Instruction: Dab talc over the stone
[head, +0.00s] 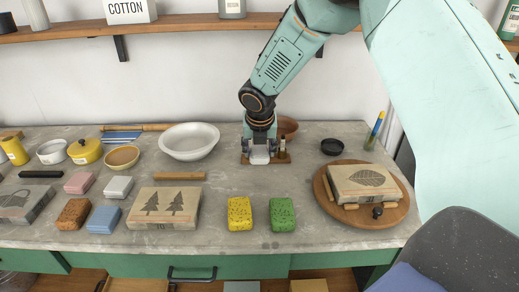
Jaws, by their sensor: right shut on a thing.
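My right gripper (260,152) reaches down to a small brown wooden rack (246,159) at the back middle of the bench. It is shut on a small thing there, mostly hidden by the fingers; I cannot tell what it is. A dark-topped upright piece (283,147) stands on the rack just right of the fingers. A pale stone with a leaf drawing (352,179) lies on a round wooden turntable (345,216) at the right. Another stone with two trees (146,217) lies left of the middle. I cannot pick out the talc. My left gripper is out of view.
A wide white bowl (190,143) stands left of the gripper, and a brown bowl (289,126) is partly behind it. Yellow (239,213) and green sponges (282,214) lie in front. A black dish (332,147) stands behind the turntable. Bench between rack and sponges is clear.

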